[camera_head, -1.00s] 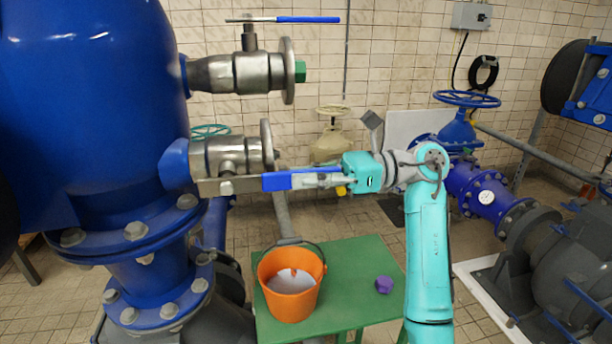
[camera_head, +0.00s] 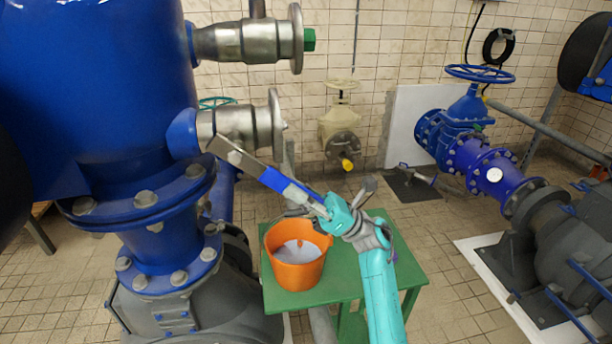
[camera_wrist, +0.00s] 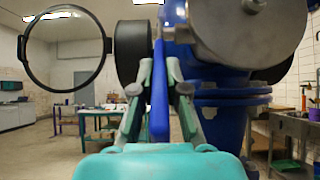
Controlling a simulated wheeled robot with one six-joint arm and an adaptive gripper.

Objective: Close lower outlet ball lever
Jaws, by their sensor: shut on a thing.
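The lower outlet ball valve (camera_head: 238,124) is a steel body with a round flange, standing out from the big blue vessel. Its lever has a flat grey metal arm (camera_head: 236,154) and a blue grip (camera_head: 288,186). The lever slants down to the right from the valve. My gripper (camera_head: 318,206) is shut on the blue grip near its free end. In the wrist view the blue grip (camera_wrist: 160,95) stands edge-on between the two fingers of my gripper (camera_wrist: 159,80). The far part of the lever is hidden there.
An orange bucket (camera_head: 297,276) stands on a green table (camera_head: 405,262) just below the lever and my gripper. The upper outlet valve (camera_head: 245,41) is above. A blue handwheel valve and pipe (camera_head: 470,160) are at the right. The floor between is partly clear.

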